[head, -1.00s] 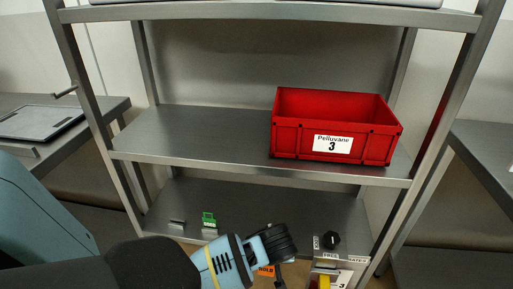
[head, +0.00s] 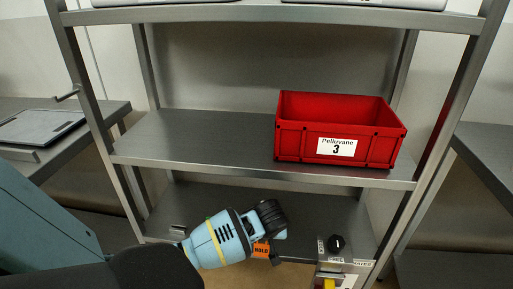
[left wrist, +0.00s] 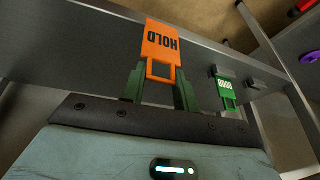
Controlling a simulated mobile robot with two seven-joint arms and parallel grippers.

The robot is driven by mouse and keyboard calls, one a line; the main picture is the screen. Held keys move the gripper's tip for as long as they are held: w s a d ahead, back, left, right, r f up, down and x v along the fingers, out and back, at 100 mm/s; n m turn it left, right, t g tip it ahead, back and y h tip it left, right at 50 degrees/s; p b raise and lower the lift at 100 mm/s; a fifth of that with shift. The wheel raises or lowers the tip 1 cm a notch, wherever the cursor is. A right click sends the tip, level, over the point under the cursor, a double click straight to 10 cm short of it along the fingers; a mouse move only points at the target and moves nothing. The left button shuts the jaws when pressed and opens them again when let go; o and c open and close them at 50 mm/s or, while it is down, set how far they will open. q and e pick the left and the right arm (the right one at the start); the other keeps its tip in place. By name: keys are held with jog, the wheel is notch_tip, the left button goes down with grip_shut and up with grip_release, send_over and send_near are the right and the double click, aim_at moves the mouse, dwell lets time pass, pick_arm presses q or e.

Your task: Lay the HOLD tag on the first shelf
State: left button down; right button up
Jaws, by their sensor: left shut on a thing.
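The orange HOLD tag (head: 261,249) hangs from my left gripper (head: 272,238) in the head view, in front of the lower shelf (head: 305,222). In the left wrist view the HOLD tag (left wrist: 160,45) has its open loop between the two green fingers of my left gripper (left wrist: 158,84), which is shut on it. Its lettering appears upside down there. A grey shelf edge (left wrist: 100,35) runs behind the tag; I cannot tell whether they touch. The middle shelf (head: 190,135) is above. My right gripper is out of view.
A red bin (head: 338,130) labelled Pelluvane 3 stands right on the middle shelf, whose left half is clear. A green tag (left wrist: 226,88) hangs on the shelf edge beside the gripper. A black knob (head: 336,243) is at the lower right. Uprights bound the rack.

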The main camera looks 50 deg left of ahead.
pick_arm(q)
jog(key=w+a+b, duration=0.1)
jog(key=w+a, duration=0.3)
jog(key=a, duration=0.3)
jog(key=shift+a+f+b, duration=0.3)
jog(key=shift+a+b, duration=0.05)
jog(key=shift+b, duration=0.05)
jog(key=shift+w+f, duration=0.1)
jog(key=c, duration=1.1)
grip_release()
jog(key=shift+o, duration=0.2)
